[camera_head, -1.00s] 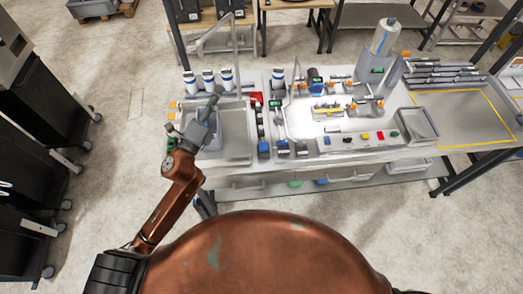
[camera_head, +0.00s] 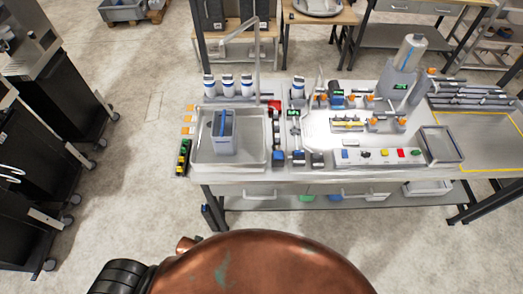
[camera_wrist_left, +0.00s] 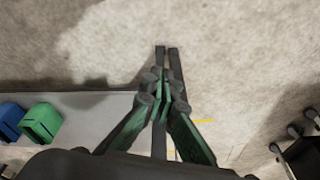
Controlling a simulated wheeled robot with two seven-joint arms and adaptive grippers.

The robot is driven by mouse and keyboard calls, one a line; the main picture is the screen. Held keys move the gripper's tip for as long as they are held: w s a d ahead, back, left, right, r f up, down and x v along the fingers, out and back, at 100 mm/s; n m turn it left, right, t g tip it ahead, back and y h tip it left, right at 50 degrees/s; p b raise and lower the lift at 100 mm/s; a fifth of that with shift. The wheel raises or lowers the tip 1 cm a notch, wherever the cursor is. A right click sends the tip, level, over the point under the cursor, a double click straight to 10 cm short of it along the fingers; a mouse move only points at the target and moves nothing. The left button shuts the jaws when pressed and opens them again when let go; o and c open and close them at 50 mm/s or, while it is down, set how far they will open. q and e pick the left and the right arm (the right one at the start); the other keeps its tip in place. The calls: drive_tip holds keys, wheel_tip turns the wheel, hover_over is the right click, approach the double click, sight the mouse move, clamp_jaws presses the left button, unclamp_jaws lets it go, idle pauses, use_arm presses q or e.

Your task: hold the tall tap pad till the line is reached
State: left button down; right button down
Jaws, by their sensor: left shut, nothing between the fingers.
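The tall tap (camera_head: 257,62) rises behind the grey basin (camera_head: 203,158), its thin spout reaching left over the basin. A grey container (camera_head: 223,140) stands upright in the basin, with a dark blue stripe on its visible side. Its fill level is too small to tell. A small red piece (camera_head: 274,104) sits by the tap's foot; I cannot tell if it is the pad. My left gripper (camera_wrist_left: 168,50) shows in the left wrist view, shut and empty, above the floor beside a grey surface. It is out of the head view. My right gripper is in neither view.
White bottles (camera_head: 228,85) stand behind the basin. Dispensers and a strip of coloured buttons (camera_head: 383,154) fill the bench to the right. Blue and green bins (camera_wrist_left: 41,122) lie near my left gripper. Dark cabinets (camera_head: 40,120) stand at the left; floor between is free.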

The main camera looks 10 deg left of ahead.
use_arm(q)
drive_tip(key=s+f+b, duration=0.2)
drive_tip(key=s+f, duration=0.8)
drive_tip(key=f, duration=0.3)
drive_tip(key=s+f+g+b, duration=0.1)
drive_tip(key=s+f+b, duration=0.2)
drive_tip(key=s+f, duration=0.8)
wheel_tip(320, 180, down, 3)
drive_tip(key=shift+m+g, duration=0.3)
drive_tip(key=shift+m, duration=0.1)
drive_tip(key=shift+d, duration=0.1)
